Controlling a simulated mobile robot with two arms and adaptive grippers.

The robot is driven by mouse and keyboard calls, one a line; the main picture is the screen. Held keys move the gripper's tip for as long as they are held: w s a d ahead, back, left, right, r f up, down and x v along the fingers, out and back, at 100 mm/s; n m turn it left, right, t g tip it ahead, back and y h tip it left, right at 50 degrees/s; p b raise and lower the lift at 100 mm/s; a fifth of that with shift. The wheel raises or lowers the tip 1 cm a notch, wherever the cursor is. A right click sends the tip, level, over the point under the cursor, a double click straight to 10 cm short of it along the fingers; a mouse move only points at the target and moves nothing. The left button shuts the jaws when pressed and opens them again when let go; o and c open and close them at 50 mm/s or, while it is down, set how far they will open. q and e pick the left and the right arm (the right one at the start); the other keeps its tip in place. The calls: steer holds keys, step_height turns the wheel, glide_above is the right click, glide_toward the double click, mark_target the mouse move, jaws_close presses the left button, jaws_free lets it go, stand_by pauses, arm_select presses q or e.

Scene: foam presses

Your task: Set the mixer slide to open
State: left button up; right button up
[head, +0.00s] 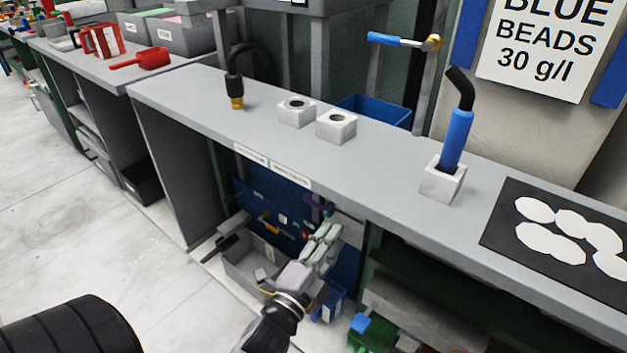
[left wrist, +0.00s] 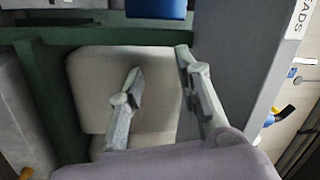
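I cannot tell for sure which part is the mixer slide. A lever with a blue grip (head: 385,39) and a brass-coloured end sticks out in front of the machine at the back, above the bench. My left gripper (head: 322,244) is low in front of the bench's open shelf bay in the head view, well apart from that lever. In the left wrist view its two fingers (left wrist: 163,80) stand apart with nothing between them, in front of a grey-beige panel (left wrist: 90,88). My right gripper is in neither view.
The grey bench top (head: 215,108) holds two white blocks with holes (head: 297,111), a black hose end (head: 235,80), a blue-handled tool in a white block (head: 456,140) and a black mat (head: 500,237). A blue bin (head: 375,110) is behind. Free floor (head: 60,220) lies left.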

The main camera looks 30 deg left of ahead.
arm_select(q)
steer(key=s+a+f+m+g+y+p, duration=0.1)
steer(key=s+a+f+g+y+p, duration=0.2)
steer(key=a, duration=0.5)
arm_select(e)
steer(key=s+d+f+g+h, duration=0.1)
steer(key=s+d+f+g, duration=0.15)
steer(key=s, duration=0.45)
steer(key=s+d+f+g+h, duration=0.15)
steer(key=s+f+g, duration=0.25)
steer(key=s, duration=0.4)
arm_select(q)
steer(key=g+y, duration=0.1)
glide_toward(313, 205)
steer(key=b+x, duration=0.2)
steer(key=x, duration=0.7)
steer(key=shift+w+f, duration=0.1)
steer(key=shift+w, duration=0.1)
steer(key=shift+w+a+f, duration=0.1)
steer(key=shift+w+a, duration=0.15)
steer(key=shift+w, duration=0.35)
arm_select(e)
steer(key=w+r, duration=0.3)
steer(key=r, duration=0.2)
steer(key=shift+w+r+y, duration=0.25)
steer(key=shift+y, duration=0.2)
arm_select(q)
steer(key=shift+c, duration=0.2)
jaws_close()
steer(key=shift+s, duration=0.1)
